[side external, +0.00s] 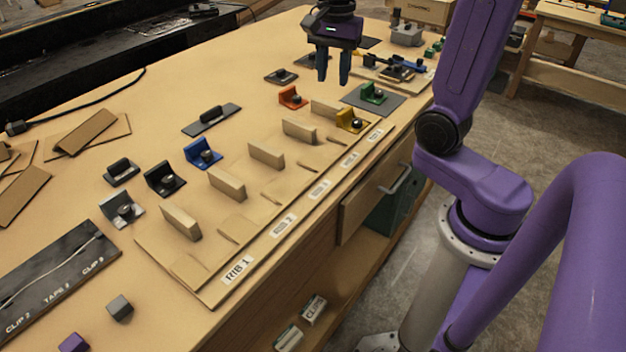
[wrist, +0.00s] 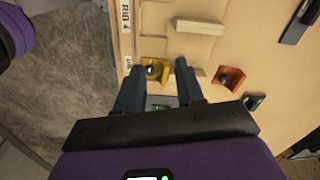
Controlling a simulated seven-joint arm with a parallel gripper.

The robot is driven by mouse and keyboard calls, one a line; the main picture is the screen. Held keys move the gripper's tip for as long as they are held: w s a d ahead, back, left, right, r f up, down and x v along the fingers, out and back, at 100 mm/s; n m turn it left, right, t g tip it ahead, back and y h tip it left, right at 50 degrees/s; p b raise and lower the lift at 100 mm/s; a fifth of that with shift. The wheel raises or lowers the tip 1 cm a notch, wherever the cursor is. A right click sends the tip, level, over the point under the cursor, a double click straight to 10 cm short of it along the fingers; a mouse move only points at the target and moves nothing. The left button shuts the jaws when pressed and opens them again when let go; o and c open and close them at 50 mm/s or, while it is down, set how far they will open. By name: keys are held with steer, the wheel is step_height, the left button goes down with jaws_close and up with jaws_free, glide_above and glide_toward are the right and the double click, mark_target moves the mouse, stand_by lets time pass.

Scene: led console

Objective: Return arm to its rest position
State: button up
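My gripper (side external: 333,80) hangs above the far part of the wooden table (side external: 160,103), pointing down. Its two dark blue fingers are apart, with nothing seen between them. My purple arm stands at the right of the side view.
A board with upright wooden ribs (side external: 266,153) and labels lies along the table's front edge. Orange (side external: 291,97), blue (side external: 202,153), black (side external: 164,178) and grey (side external: 121,209) brackets stand behind it. A drawer handle (side external: 396,181) juts from the front.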

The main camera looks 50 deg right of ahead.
steer(key=s+a+f+n, duration=0.3)
steer(key=s+a+n, duration=0.2)
steer(key=s+n, duration=0.5)
steer(key=s+a+f+n, duration=0.4)
steer(key=s+n, duration=0.6)
steer(key=n, duration=0.7)
steer(key=shift+s+a+f+n, duration=0.15)
steer(key=shift+s+a+n, duration=0.15)
steer(key=shift+a, duration=0.55)
